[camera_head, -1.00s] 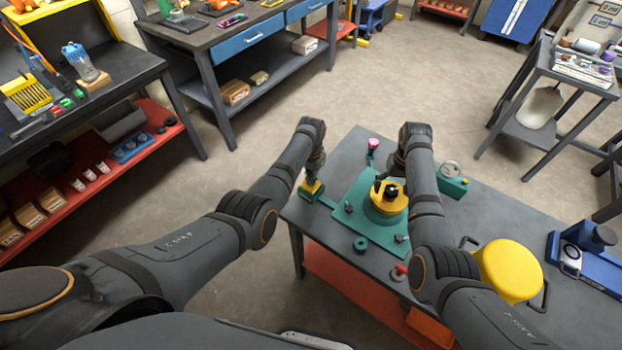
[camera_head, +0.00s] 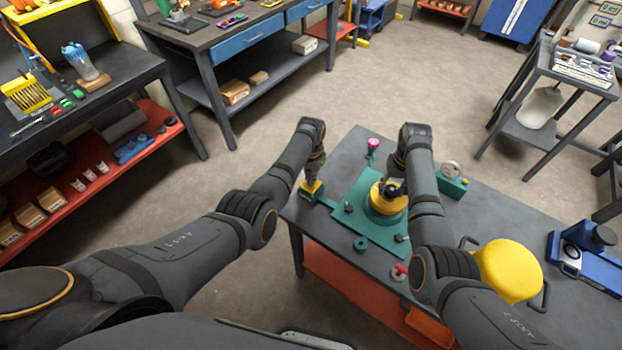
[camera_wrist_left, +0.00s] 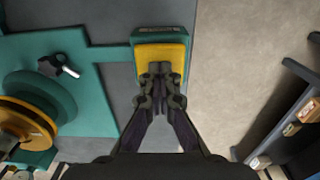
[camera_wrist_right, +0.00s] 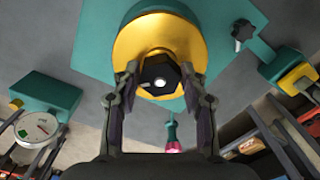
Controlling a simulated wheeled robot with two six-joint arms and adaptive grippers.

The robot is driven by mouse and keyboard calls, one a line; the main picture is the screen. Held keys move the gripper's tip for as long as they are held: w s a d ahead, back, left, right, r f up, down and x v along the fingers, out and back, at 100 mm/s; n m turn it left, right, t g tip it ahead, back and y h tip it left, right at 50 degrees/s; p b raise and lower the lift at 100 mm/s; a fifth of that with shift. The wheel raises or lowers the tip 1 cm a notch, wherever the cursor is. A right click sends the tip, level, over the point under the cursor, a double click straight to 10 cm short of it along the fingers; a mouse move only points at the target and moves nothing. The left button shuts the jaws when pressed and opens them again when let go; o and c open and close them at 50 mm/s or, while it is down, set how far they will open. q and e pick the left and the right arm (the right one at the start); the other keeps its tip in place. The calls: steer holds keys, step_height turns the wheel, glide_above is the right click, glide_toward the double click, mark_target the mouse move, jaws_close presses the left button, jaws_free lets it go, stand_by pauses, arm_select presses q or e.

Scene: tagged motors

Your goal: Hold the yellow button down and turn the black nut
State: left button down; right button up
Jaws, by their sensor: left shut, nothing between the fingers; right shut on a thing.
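The yellow button (camera_wrist_left: 160,50) sits on a small green box (camera_head: 306,197) at the left edge of the table. My left gripper (camera_wrist_left: 159,72) is shut and empty, its fingertips over the button and seemingly touching it. The black nut (camera_wrist_right: 160,77) sits on a yellow disc (camera_wrist_right: 190,32) above a green round base on a green plate (camera_head: 350,216). My right gripper (camera_wrist_right: 160,85) has its two fingers on either side of the nut and is shut on it. In the head view the right arm partly hides the disc.
A green box with a round dial (camera_wrist_right: 35,125) stands right of the plate in the head view. A pink-tipped tool (camera_head: 373,144) stands behind the plate.

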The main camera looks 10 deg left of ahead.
arm_select(q)
steer(key=shift+s+f, duration=0.1)
arm_select(e)
steer(key=m, duration=0.7)
steer(key=shift+m, duration=0.3)
steer(key=m, duration=0.4)
steer(key=shift+w, duration=0.1)
steer(key=m, duration=0.3)
steer(key=shift+a, duration=0.1)
steer(key=shift+c, duration=0.5)
steer(key=o, duration=1.3)
steer(key=shift+c, duration=0.2)
